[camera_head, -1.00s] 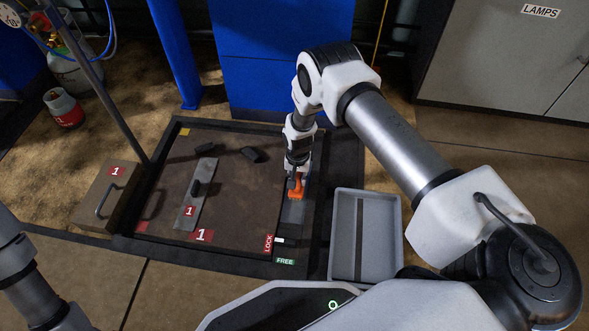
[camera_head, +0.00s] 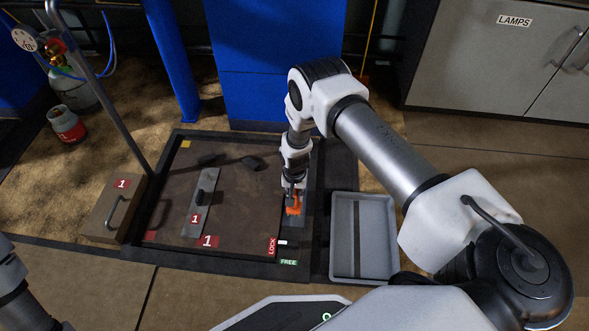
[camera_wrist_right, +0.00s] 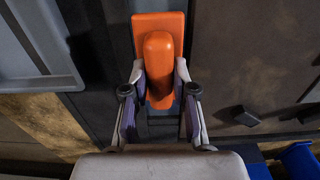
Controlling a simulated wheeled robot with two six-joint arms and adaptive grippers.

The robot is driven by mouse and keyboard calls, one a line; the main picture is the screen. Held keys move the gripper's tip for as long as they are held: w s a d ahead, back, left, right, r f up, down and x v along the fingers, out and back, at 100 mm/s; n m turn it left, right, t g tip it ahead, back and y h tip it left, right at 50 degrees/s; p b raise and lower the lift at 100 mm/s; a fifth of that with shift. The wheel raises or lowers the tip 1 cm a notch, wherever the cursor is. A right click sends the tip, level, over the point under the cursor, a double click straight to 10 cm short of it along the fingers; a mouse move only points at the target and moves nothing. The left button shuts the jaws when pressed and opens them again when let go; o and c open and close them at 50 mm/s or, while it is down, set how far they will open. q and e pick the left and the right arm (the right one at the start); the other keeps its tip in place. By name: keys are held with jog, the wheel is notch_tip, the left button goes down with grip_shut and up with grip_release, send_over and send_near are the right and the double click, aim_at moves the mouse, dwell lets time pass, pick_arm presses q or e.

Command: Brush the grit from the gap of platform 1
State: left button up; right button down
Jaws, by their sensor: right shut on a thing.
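Platform 1 (camera_head: 235,205) is a dark brown plate with red "1" labels, set in a black floor frame (camera_head: 150,205). My right gripper (camera_wrist_right: 158,88) is shut on an orange brush (camera_wrist_right: 152,25). In the head view the brush (camera_head: 293,205) points down at the platform's right edge, over the strip along the gap. I cannot tell whether its bristles touch the bottom. The brush and gripper hide part of the gap, and I cannot make out any grit. My left arm shows at the lower left, but its gripper is out of the picture.
A grey tray (camera_head: 390,235) stands right of the frame. A brown block with a handle (camera_head: 114,209) is at the left. A weight plate (camera_head: 200,203) and dark blocks (camera_head: 250,163) lie on the platform. LOCK and FREE labels (camera_head: 289,262) mark the near right corner.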

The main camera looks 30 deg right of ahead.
jog(key=shift+r+p, duration=1.55)
jog(key=shift+r, duration=0.55)
